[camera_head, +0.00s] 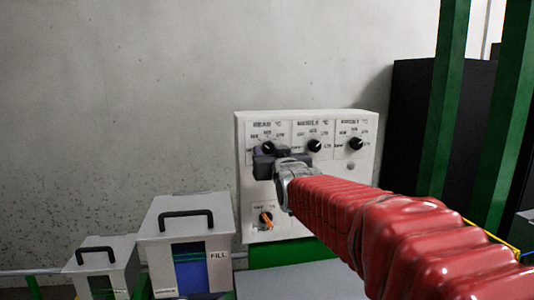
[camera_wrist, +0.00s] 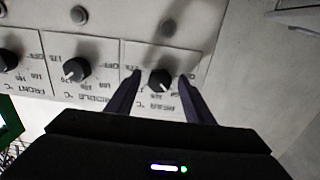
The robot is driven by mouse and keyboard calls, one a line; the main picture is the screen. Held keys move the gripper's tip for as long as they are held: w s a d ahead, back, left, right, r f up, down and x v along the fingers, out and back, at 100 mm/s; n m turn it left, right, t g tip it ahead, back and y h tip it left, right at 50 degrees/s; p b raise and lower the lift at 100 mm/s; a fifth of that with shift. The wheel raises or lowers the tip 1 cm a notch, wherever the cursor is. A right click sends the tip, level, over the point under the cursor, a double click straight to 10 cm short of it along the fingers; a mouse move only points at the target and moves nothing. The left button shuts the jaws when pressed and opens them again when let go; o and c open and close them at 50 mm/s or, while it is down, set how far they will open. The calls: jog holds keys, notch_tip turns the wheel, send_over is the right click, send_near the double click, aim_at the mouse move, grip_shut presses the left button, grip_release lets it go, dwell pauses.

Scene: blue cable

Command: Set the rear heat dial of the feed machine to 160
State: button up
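The feed machine's white control panel (camera_head: 306,188) carries a row of three black dials labelled rear, middle and front. The rear heat dial (camera_head: 268,146) is the leftmost in the head view, partly hidden by my gripper (camera_head: 266,161). In the wrist view the panel is upside down, and the rear dial (camera_wrist: 160,79) lies between the two fingertips of my gripper (camera_wrist: 161,76). The fingers are open, one on each side of the dial, with a visible gap around it. The scale numbers are too blurred to read surely.
The middle dial (camera_wrist: 76,70) sits close beside one finger; the front dial (camera_head: 356,143) is farther along. An orange switch (camera_head: 265,219) is lower on the panel. Lidded bins (camera_head: 186,240) stand at left, green posts (camera_head: 445,100) at right.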

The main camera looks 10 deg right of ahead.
jog(key=c, duration=1)
jog(key=shift+n, duration=0.3)
jog(key=o, duration=1)
jog(key=shift+s, duration=0.1)
jog(key=shift+s, duration=6.85)
jog(key=shift+f, duration=0.15)
